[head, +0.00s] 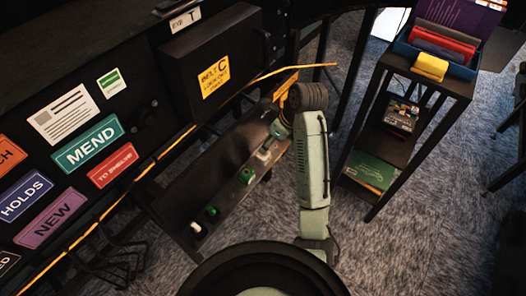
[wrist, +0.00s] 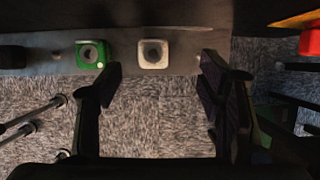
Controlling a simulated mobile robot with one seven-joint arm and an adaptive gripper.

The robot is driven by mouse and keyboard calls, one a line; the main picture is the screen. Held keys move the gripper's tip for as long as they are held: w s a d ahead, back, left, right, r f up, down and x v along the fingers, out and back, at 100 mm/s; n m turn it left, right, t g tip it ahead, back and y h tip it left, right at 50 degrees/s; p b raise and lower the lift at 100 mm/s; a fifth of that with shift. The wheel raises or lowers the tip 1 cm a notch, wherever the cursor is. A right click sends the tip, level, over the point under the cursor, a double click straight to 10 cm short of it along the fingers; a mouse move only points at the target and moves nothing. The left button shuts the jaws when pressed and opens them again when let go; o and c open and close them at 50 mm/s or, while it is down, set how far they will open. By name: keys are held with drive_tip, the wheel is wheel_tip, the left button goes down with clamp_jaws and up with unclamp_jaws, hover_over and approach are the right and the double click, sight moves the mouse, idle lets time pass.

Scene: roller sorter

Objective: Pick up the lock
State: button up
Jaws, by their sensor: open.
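I cannot tell for sure which thing is the lock. In the wrist view, a white square block with a round grey centre (wrist: 153,54) sits on the dark shelf, ahead of the gap between my fingers. A green block of similar shape (wrist: 92,54) is left of it, near my left fingertip. My gripper (wrist: 160,68) is open and empty. In the head view, my gripper (head: 272,140) reaches over the shelf's far end. The white block (head: 264,154) shows just below it, with the green block (head: 246,175) nearer. A red object (wrist: 311,40) is cut off at the wrist view's right edge.
The narrow dark shelf (head: 225,190) holds more small pieces at its near end, one green (head: 211,212) and one white (head: 196,228). A rack (head: 383,145) stands right. Carpet lies below.

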sight(264, 155)
drive_tip(key=b+x, duration=0.2)
drive_tip(key=x, duration=0.2)
drive_tip(key=shift+s+f, duration=0.1)
drive_tip(key=shift+s, duration=0.1)
drive_tip(key=shift+s+p+x, duration=0.15)
drive_tip(key=shift+x, duration=0.7)
drive_tip(key=shift+s+p+x, duration=0.15)
drive_tip(key=shift+x, duration=0.7)
drive_tip(key=shift+s+p+x, duration=0.15)
drive_tip(key=shift+s+x, duration=0.05)
drive_tip(key=shift+x, duration=0.65)
drive_tip(key=shift+d+f, duration=0.15)
drive_tip(key=shift+c, duration=0.4)
drive_tip(key=c, duration=1.3)
